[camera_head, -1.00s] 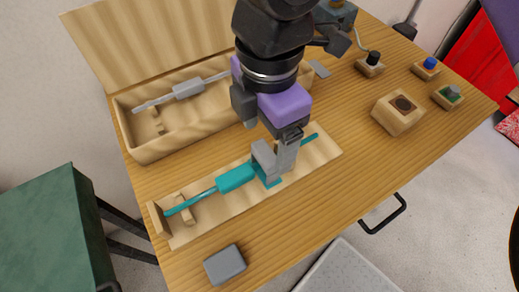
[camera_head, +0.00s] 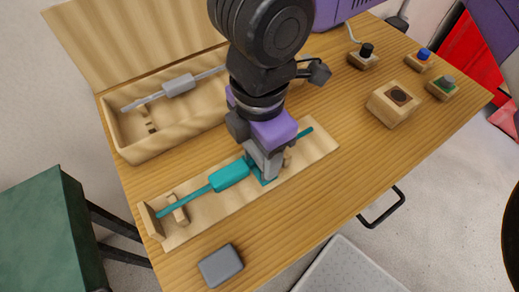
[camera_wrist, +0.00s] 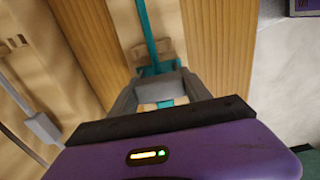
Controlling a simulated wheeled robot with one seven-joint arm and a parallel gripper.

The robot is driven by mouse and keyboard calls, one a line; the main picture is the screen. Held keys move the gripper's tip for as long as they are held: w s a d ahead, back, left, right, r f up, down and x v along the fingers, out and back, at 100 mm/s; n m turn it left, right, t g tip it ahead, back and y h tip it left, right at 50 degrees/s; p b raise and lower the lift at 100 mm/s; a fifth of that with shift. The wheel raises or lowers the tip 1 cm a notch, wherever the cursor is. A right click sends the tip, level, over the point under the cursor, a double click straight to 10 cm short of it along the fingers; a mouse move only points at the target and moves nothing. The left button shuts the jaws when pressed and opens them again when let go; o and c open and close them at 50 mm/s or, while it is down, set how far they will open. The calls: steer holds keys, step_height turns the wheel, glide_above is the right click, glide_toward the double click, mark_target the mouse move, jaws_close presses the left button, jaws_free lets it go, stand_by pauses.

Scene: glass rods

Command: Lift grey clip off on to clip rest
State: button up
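A teal rod with a thicker teal sleeve (camera_head: 230,177) lies along a long wooden tray (camera_head: 215,208); the rod also shows in the wrist view (camera_wrist: 146,30). My gripper (camera_head: 265,165) is low over the rod, just right of the sleeve. In the wrist view my gripper's (camera_wrist: 157,88) two grey fingers stand apart, one on each side of the rod, by a teal piece.
An open wooden box (camera_head: 150,150) behind the tray holds a grey rod with a grey sleeve (camera_head: 179,85). A wooden block with a dark round hole (camera_head: 393,103) and several small knobbed blocks stand to the right.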

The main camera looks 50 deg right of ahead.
steer(key=c, duration=0.5)
steer(key=shift+o, duration=0.2)
steer(key=shift+r, duration=0.15)
